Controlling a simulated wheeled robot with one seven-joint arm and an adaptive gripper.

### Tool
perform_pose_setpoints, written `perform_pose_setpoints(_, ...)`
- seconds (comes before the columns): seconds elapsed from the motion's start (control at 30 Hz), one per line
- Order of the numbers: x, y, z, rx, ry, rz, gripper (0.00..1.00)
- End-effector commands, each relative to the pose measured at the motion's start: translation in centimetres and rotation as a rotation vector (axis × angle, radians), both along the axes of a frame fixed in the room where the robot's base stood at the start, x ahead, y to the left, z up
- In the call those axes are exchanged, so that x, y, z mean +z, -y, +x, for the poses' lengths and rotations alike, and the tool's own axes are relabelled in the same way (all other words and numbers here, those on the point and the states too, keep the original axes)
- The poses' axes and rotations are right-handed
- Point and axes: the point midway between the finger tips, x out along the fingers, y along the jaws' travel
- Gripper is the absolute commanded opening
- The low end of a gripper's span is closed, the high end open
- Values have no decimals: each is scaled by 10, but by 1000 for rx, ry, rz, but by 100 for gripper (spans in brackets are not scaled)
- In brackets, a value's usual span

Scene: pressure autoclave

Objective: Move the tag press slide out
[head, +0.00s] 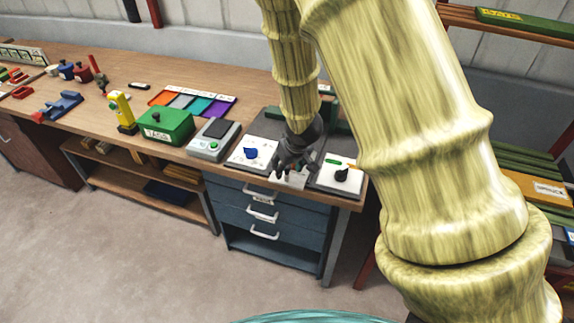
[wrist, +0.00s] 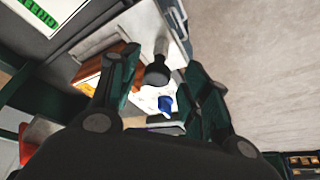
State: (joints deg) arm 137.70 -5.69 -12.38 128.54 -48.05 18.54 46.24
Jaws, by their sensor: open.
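The tag press stands at the right end of the bench; which part is its slide I cannot tell for certain. A black knob on a pale stem (wrist: 157,74) shows between my open fingers in the wrist view, apart from both. My gripper (head: 289,172) points down over the bench's front edge in the head view, between two pale plates; its fingers also show in the wrist view (wrist: 163,88). The left plate (head: 241,163) bears a blue knob (head: 251,154). The right plate (head: 322,182) bears a black knob (head: 342,175). My gripper hides the middle.
A grey device (head: 212,149) and a green box (head: 164,127) stand left of the plates. A yellow tool (head: 122,112) and a coloured tray (head: 190,103) are farther left. Blue drawers (head: 262,207) lie below. A rack (head: 540,190) stands at right. The floor in front is clear.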

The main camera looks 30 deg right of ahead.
Motion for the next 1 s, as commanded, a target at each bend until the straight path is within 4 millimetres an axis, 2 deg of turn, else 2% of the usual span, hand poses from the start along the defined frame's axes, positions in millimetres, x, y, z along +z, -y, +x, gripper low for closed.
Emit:
perform_pose_setpoints(0.27, 17, 0, -6, -2, 3, 1, 47)
perform_pose_setpoints(1.0, 92, 0, -37, -1, 2, 3, 47)
